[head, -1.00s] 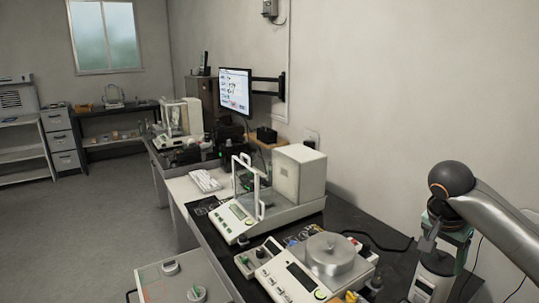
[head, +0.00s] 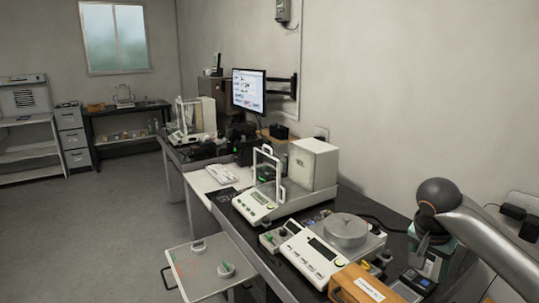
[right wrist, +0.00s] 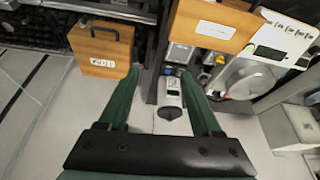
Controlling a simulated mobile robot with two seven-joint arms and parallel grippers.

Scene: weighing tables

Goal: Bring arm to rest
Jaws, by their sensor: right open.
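My right arm comes in from the right in the head view, with a dark ball-shaped joint. My right gripper (head: 424,246) hangs below that joint over the right end of the dark bench (head: 358,205), partly hidden by my own arm. In the right wrist view its two green fingers (right wrist: 161,76) are spread apart with nothing held between them. A small pale device (right wrist: 172,92) shows beyond the gap between them. My left gripper is not in view.
A labelled wooden box (head: 362,284) stands at the bench's near edge. It is beside a scale with a round metal pan (head: 346,230). A glass-doored balance (head: 313,165) stands farther back. A low trolley (head: 205,272) is at left. The floor at left is clear.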

